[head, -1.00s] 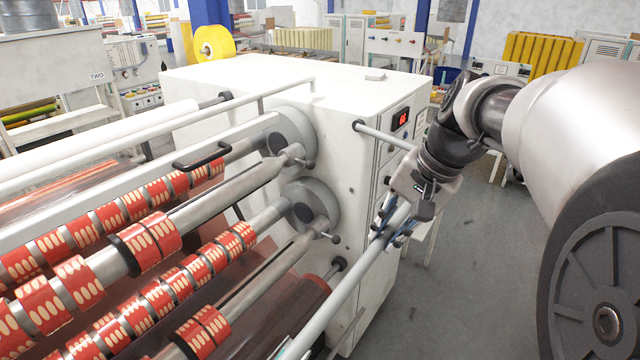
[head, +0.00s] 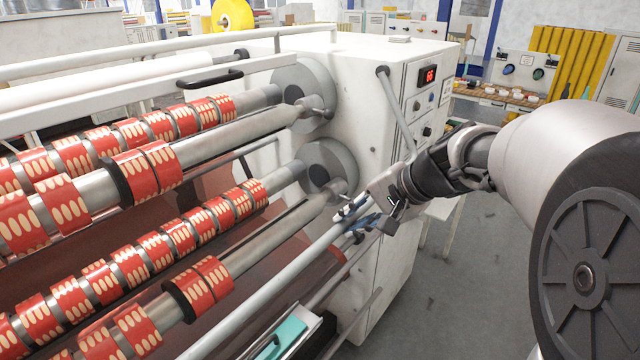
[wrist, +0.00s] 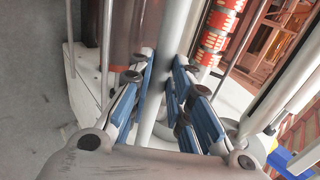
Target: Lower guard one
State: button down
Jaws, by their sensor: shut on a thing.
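Guard one is a long light-grey bar (head: 275,285) running along the front of the white slitting machine (head: 365,130). Its side arm (head: 397,112) slopes down from a dark pivot on the machine's end face. My gripper (head: 357,218) is at the bar's right end, just in front of the lower roll shafts. In the wrist view, the blue-padded fingers (wrist: 164,65) lie on both sides of the bar (wrist: 153,108) and are shut on it. My wrist hides the corner where bar and side arm meet.
Shafts with red-and-cream tape rolls (head: 208,278) lie left of and behind the bar. A teal object (head: 283,338) lies below the bar. The grey floor (head: 470,270) at right is open.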

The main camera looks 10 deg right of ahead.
jog(key=shift+s+f+b+x, duration=0.15)
jog(key=shift+b+x, duration=0.1)
jog(key=shift+x, duration=1)
jog(key=shift+s+f+b+x, duration=0.1)
jog(key=shift+s+b+x, duration=0.15)
jog(key=shift+x, duration=0.95)
jog(key=shift+w+a, duration=0.1)
jog(key=shift+w, duration=0.05)
jog(key=c, duration=1.6)
grip_release()
jog(key=shift+w+f, duration=0.1)
jog(key=shift+w, duration=0.05)
jog(key=shift+o, duration=0.6)
jog(key=shift+r, duration=0.2)
jog(key=shift+r, duration=0.1)
jog(key=shift+r, duration=0.25)
jog(key=v, duration=1.1)
jog(key=shift+d+r, duration=0.25)
jog(key=shift+d, duration=0.05)
